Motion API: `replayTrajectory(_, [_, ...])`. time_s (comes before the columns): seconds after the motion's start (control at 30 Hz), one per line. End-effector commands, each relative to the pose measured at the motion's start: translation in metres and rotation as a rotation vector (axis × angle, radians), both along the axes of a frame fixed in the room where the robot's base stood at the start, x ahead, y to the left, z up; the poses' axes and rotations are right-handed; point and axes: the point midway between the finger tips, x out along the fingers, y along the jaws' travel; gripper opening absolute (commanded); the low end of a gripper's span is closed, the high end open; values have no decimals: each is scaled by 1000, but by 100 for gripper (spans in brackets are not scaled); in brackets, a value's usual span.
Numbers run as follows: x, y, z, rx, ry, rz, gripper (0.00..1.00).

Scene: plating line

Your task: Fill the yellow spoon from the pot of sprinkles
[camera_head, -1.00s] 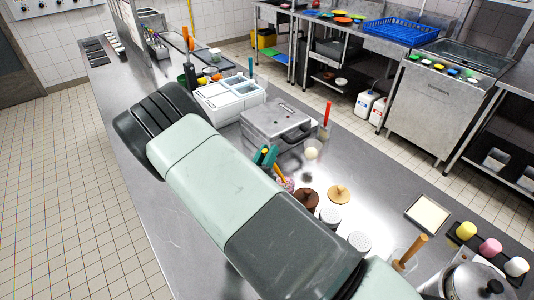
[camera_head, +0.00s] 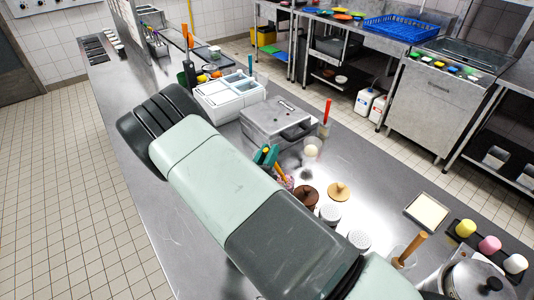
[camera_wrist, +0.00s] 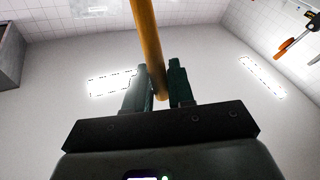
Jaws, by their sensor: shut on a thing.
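My gripper (camera_head: 266,156) shows in the head view as green fingers beyond my forearm, low over the steel counter. It is shut on the yellow-orange handle of the spoon (camera_head: 281,172), which slants down to the right. In the wrist view the same handle (camera_wrist: 147,45) runs between the two fingers of my gripper (camera_wrist: 160,90). The pot of sprinkles (camera_head: 289,182), pink and speckled, stands at the lower end of the handle, partly hidden by my arm. The spoon's bowl is hidden, so I cannot tell whether it holds sprinkles.
A brown lid or pot (camera_head: 306,196), a tan knobbed lid (camera_head: 339,191) and white-topped shakers (camera_head: 330,214) stand close to the right. A steel box (camera_head: 276,122) is behind, beside a clear jar with a red handle (camera_head: 326,112).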

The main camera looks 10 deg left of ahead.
Motion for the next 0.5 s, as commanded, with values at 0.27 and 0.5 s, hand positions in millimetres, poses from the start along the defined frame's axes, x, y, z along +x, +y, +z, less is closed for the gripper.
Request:
replayTrajectory(0.27, [1, -4, 1, 0, 3, -1, 0])
replayTrajectory(0.5, [2, -7, -1, -1, 2, -1, 0])
